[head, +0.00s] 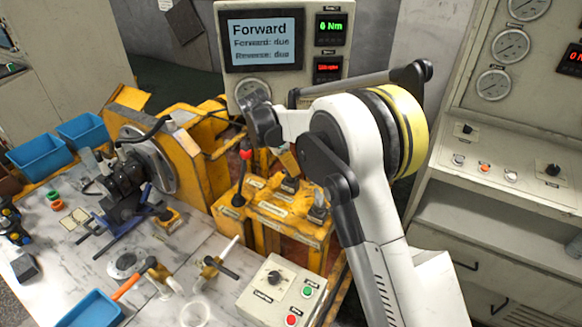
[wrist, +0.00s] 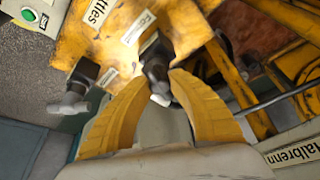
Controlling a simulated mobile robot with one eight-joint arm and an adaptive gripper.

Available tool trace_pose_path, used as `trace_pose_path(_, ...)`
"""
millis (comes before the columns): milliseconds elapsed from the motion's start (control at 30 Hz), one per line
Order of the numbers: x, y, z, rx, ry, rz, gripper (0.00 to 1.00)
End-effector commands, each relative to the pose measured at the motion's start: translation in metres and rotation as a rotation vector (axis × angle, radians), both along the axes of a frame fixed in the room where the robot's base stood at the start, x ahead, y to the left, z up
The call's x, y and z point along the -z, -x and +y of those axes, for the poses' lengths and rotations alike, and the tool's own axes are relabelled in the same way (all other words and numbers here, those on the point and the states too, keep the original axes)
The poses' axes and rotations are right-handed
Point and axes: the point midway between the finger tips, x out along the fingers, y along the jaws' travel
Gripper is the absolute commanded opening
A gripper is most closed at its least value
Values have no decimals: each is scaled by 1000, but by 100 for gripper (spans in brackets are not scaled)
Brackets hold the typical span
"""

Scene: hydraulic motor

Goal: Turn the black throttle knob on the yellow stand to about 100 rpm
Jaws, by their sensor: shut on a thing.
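The yellow stand (head: 262,206) stands right of the workbench middle in the head view. Its face, with a label ending "ttles", fills the upper part of the wrist view (wrist: 112,30). A black throttle knob (wrist: 156,66) sits between the tips of my gripper (wrist: 164,77), whose yellow fingers are shut on it from both sides. A second dark knob with a grey cross handle (wrist: 72,98) is left of my fingers, apart from them. In the head view my arm comes in from the right, and my gripper is mostly hidden behind its links.
A screen (head: 262,42) reads "Forward", with "Forward: due" and "Reverse: due". A red readout (head: 328,68) beside it is too small to read. A red-tipped lever (head: 242,172) rises from the stand's left. A control box (head: 282,291) stands in front; a gauge cabinet (head: 510,150) is right.

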Motion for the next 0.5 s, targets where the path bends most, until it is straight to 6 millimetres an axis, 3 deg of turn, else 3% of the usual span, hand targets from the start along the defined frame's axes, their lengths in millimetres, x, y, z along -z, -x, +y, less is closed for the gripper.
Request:
trace_pose_path(233,1,1,0,-1,0,2,0)
trace_pose_path(267,1,1,0,-1,0,2,26)
trace_pose_path(333,1,0,0,-1,0,2,46)
trace_pose_path(500,0,0,0,-1,-1,1,46)
